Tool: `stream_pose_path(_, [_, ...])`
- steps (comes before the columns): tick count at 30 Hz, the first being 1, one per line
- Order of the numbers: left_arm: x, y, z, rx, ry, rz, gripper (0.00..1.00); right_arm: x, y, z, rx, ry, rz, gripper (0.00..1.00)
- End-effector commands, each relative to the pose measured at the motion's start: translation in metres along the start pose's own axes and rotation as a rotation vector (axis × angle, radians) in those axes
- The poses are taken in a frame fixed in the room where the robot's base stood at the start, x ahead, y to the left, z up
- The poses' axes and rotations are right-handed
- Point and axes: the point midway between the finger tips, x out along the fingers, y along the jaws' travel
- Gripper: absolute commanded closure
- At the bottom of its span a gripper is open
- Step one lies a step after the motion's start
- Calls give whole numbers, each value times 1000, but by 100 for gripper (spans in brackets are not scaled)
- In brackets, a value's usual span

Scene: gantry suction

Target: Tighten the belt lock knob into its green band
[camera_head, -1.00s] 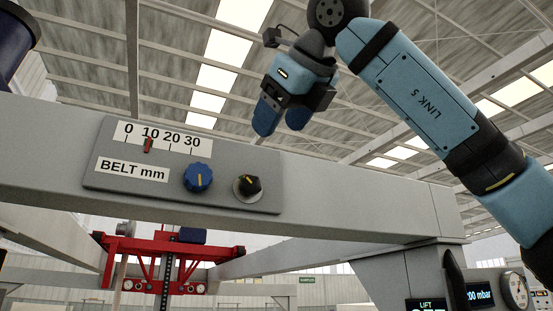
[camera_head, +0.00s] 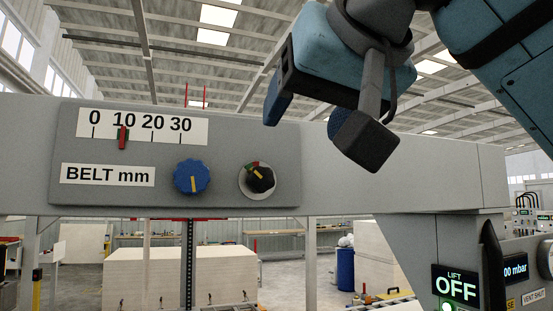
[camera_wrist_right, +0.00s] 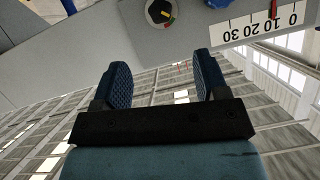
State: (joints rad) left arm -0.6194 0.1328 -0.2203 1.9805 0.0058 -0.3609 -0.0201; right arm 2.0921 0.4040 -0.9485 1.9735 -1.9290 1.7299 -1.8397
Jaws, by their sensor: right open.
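The belt lock knob (camera_head: 261,179) is black with a yellow pointer, on a pale round dial at the right of the grey belt panel (camera_head: 225,150). Its pointer aims up and left, near a red mark; some green shows at the dial's edge. In the right wrist view the knob (camera_wrist_right: 158,11) is at the top, with green and red bands beside it. My right gripper (camera_head: 306,116) is open and empty, above and right of the knob, apart from it. In the wrist view its two blue fingers (camera_wrist_right: 161,68) are spread. My left gripper is not in view.
A blue knob (camera_head: 192,177) sits close left of the lock knob. The belt scale (camera_head: 150,125) has a red marker near 10. The grey beam (camera_head: 390,165) is bare right of the panel. A LIFT display (camera_head: 456,287) reads OFF at lower right.

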Motion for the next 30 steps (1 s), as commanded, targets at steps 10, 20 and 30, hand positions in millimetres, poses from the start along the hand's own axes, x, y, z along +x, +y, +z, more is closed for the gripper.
stream_pose_path(10, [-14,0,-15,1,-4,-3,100,62,0,-2,4,-6,1,33])
stream_pose_path(20, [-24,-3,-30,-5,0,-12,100,120,0,-2,5,-3,1,33])
stream_pose_path(30, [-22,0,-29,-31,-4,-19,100,134,1,0,4,0,1,33])
